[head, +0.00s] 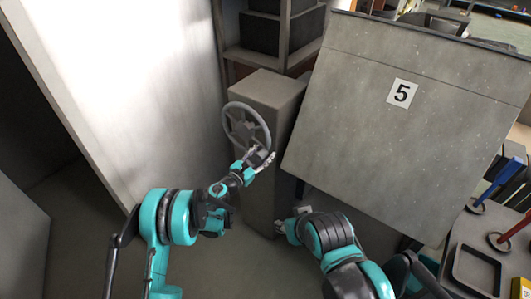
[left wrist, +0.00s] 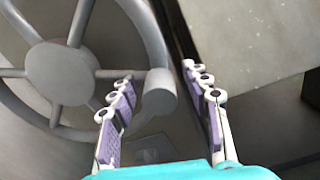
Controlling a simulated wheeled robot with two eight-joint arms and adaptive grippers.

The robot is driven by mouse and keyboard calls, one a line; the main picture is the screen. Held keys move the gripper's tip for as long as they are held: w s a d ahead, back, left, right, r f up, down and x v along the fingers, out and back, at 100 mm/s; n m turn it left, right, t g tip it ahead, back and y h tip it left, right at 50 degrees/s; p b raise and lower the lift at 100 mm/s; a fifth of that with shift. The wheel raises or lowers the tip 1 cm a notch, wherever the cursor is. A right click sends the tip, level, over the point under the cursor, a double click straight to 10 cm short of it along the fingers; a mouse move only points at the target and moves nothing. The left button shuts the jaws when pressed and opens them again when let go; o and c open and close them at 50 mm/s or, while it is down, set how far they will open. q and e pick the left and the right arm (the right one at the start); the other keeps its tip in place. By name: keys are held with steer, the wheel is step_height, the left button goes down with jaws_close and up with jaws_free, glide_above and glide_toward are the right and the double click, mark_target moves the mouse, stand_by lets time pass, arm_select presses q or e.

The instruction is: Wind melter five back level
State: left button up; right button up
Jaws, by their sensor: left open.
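Melter five is the big grey box (head: 400,130) with a "5" plate (head: 402,93); it stands tilted in the head view, its lower edge sloping down to the right. Left of it, a grey handwheel (head: 246,127) sits on a grey pedestal (head: 275,92). The wheel (left wrist: 62,72) fills the left of the left wrist view, with a stubby handle (left wrist: 158,95) on its rim. My left gripper (head: 262,160) is open at the wheel's lower right; in the wrist view the handle shows between its fingers (left wrist: 165,108). Contact is unclear. My right gripper (head: 289,225) is low by the pedestal, fingers unclear.
A pale wall panel (head: 130,80) rises on the left. A shelf with dark boxes (head: 275,35) stands behind the pedestal. At the lower right, a bench holds a dark tray (head: 474,270) and blue and red tools. The floor at lower left is clear.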

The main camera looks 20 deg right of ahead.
arm_select(q)
steer(key=shift+x, duration=1.1)
jaws_close()
arm_select(e)
steer(key=shift+f, duration=0.3)
arm_select(q)
steer(key=shift+s+d, duration=0.1)
arm_select(e)
steer(key=shift+a, duration=0.1)
